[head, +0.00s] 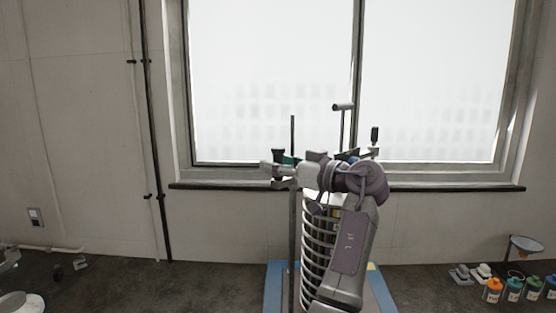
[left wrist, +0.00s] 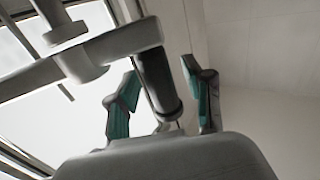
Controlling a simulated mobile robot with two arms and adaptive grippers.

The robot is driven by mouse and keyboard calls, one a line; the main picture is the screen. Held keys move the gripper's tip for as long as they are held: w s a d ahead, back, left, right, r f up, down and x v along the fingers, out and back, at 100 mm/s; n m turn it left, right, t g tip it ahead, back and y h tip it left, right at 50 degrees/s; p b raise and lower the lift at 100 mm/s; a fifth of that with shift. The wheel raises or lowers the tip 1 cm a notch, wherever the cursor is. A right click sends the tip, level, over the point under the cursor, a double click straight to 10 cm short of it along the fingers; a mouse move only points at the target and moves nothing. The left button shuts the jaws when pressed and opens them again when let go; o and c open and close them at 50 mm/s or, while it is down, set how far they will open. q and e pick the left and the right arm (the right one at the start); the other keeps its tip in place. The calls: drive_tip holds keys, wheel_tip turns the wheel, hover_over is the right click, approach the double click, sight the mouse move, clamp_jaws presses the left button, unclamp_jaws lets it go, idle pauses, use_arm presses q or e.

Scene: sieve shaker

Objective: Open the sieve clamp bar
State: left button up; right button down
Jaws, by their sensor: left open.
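The sieve shaker stands mid-picture in the head view, its ringed stack (head: 310,245) partly hidden behind my left arm. A T-shaped handle (head: 343,107) and a black upright knob (head: 375,135) rise above its top. In the left wrist view the grey clamp bar (left wrist: 115,43) crosses the upper left and ends at a dark cylindrical grip (left wrist: 158,85). My left gripper (left wrist: 161,95) is open, its teal-padded fingers on either side of that grip, with visible gaps. In the head view the left gripper (head: 282,160) is at the shaker's top; much of the bar is hidden there.
The shaker stands by a blue-edged base or mat (head: 276,285). Several bottles, among them an orange one (head: 493,290), and a funnel (head: 524,246) are at the right. A white round object (head: 20,302) is at the lower left. A window with a dark sill (head: 470,188) lies behind.

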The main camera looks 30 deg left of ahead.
use_arm(q)
clamp_jaws()
drive_tip(key=shift+d+f, duration=0.1)
idle(0.4)
